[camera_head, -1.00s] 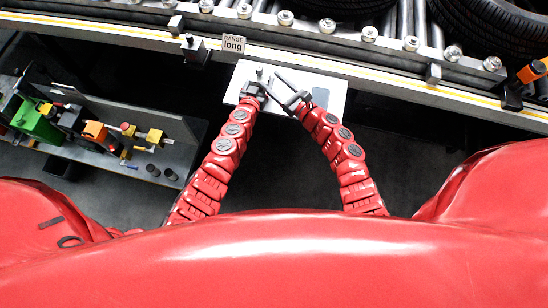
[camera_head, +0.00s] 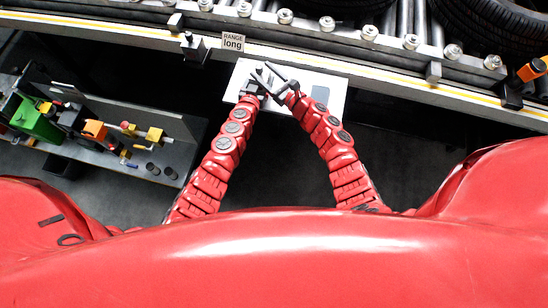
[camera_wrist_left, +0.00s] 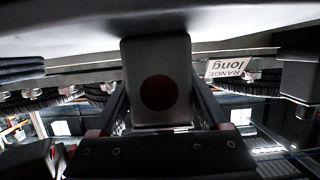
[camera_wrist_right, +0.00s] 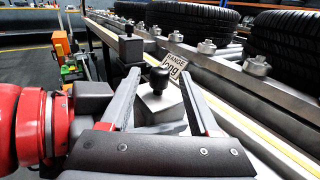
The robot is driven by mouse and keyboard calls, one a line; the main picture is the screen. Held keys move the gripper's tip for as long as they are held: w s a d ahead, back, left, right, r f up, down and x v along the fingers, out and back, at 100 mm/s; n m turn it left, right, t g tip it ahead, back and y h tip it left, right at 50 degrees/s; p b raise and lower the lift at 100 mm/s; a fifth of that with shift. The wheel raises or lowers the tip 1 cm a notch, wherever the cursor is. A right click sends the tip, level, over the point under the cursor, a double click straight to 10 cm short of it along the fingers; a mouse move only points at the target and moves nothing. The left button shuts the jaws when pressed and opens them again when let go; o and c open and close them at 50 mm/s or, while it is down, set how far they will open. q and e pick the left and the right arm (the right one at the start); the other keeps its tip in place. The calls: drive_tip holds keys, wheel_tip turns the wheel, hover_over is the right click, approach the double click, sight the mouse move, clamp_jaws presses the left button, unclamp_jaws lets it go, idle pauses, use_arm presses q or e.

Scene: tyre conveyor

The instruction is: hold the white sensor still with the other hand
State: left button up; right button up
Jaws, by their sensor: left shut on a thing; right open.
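The white sensor is a small pale box with a dark red round face in the left wrist view (camera_wrist_left: 158,93). My left gripper (camera_head: 257,87) is shut on it, one finger on each side. In the right wrist view the sensor (camera_wrist_right: 160,103) shows its pale top and a black knob (camera_wrist_right: 159,77). My right gripper (camera_head: 272,73) is open, its fingers spread on either side of the sensor and knob in the right wrist view; I cannot tell whether either touches. In the head view the grippers largely hide the sensor.
A white panel (camera_head: 326,92) lies below the grippers. The conveyor rail (camera_head: 390,81) runs behind, with a "RANGE long" sign (camera_head: 233,42), rollers and tyres (camera_head: 490,22). A dark post (camera_head: 194,48) stands left of the sign. A bench with coloured parts (camera_head: 110,150) is at left.

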sight(262, 71)
drive_tip(key=shift+x, duration=1.15)
drive_tip(key=shift+w+a+y, duration=0.3)
drive_tip(key=shift+f+n+g+y, duration=0.15)
drive_tip(key=shift+n+g+y, duration=0.15)
drive_tip(key=shift+n+g, duration=0.25)
drive_tip(key=shift+d+n+g+y, duration=0.25)
drive_tip(key=shift+n+g+y, duration=0.5)
drive_tip(key=shift+y, duration=0.05)
drive_tip(key=shift+s+a+r+g+y, duration=0.1)
drive_tip(key=shift+r+g+y, duration=0.1)
drive_tip(key=shift+g+y, duration=0.15)
